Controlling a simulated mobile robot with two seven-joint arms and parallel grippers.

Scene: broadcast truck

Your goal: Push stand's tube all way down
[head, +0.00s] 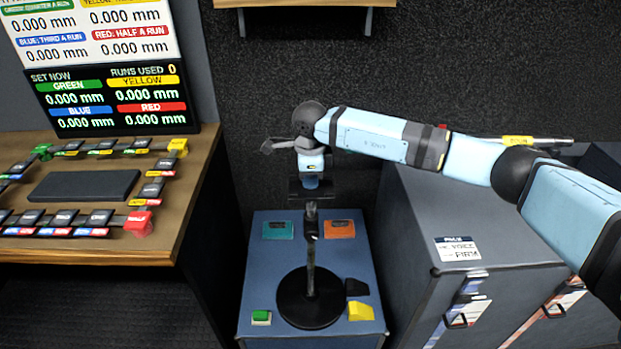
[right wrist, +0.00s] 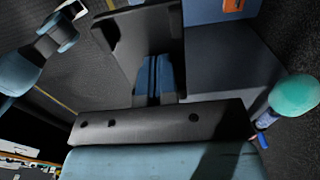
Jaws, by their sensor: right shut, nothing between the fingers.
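The stand has a round black base (head: 296,302) on a blue cabinet top. Its thin dark upright tube (head: 310,258) rises from the base, with a wider dark piece near its top. My right gripper (head: 311,190) points down just above the tube's top. The fingers are shut with nothing between them. I cannot tell whether they touch the tube. In the right wrist view the closed gripper (right wrist: 155,75) shows as dark and blue parts, and I cannot make out the stand there. My left gripper is not in view.
The blue cabinet (head: 256,262) bears teal, orange, green, yellow and black pieces around the stand. A wooden desk (head: 110,250) with linked coloured blocks is at left, below a readout board (head: 110,95). A grey case (head: 410,235) stands right. A teal rounded thing (right wrist: 295,95) shows in the wrist view.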

